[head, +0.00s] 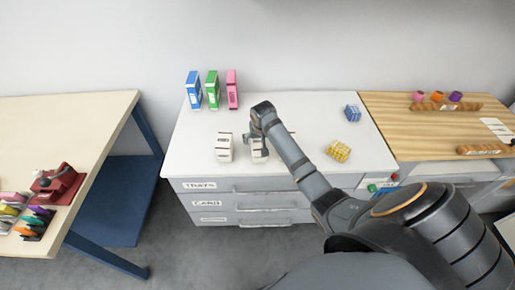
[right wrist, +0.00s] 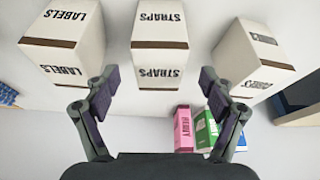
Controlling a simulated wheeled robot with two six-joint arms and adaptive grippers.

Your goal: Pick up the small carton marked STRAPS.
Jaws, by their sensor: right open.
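The small white carton marked STRAPS (right wrist: 160,32) has a brown band and shows in the right wrist view between and beyond my fingertips. In the head view it (head: 258,150) stands on the white top, the middle of three cartons, partly hidden by my right gripper. My right gripper (head: 258,128) is right above it in the head view. In the right wrist view its two fingers (right wrist: 158,82) are spread wide with nothing held between them. I cannot tell whether a finger touches the carton. My left gripper is not in view.
A LABELS carton (right wrist: 65,35) and another white carton (right wrist: 252,58) flank it closely. Blue (head: 193,90), green (head: 212,90) and pink (head: 232,90) boxes stand behind on the white drawer cabinet (head: 190,165). Yellow (head: 338,151) and blue (head: 352,113) blocks lie to the right.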

